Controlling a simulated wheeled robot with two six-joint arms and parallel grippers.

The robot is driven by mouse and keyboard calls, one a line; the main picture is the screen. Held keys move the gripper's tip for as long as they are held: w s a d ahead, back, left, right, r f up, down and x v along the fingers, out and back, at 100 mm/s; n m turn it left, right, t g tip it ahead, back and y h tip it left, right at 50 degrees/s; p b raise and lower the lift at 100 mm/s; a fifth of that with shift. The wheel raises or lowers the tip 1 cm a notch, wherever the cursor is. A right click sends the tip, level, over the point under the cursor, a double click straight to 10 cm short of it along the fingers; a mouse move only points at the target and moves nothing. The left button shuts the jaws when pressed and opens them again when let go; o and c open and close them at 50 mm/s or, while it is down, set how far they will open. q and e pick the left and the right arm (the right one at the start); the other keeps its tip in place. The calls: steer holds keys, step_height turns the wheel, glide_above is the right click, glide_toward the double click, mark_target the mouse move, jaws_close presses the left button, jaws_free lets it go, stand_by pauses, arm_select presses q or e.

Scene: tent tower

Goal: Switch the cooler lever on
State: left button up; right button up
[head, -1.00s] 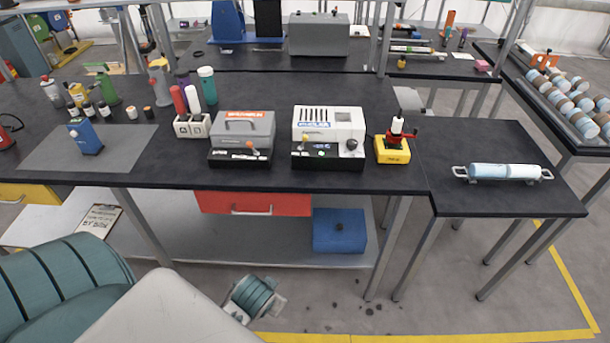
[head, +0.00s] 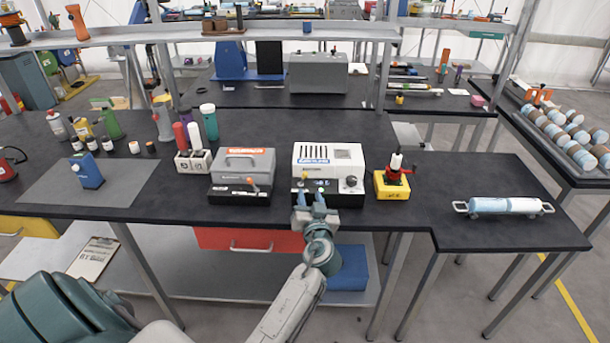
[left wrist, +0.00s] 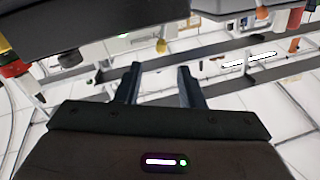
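A white machine with a blue label (head: 327,157), likely the cooler, stands on the black bench. Its black front panel carries a small yellow-tipped lever (head: 305,177) at the left and a round black knob at the right. My left gripper (head: 308,197) is open just in front of that panel, below the lever. In the left wrist view, the lever's yellow tip (left wrist: 161,46) shows beyond and between the parted fingers (left wrist: 160,83), with nothing held. The lever's exact setting is hard to read. My right gripper is not in view.
A yellow block with a red part (head: 392,186) stands close on the right. The bench's front edge runs below my gripper. A red drawer (head: 240,240) and blue box (head: 347,270) are underneath.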

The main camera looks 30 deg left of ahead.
mark_target(305, 177)
arm_select(q)
steer(key=p+x, duration=0.3)
steer(key=x, duration=0.5)
steer(key=shift+w+a+r, duration=0.15)
steer(key=shift+w+a, duration=0.15)
steer(key=shift+w+a+p, duration=0.45)
steer(key=shift+w+a, duration=0.1)
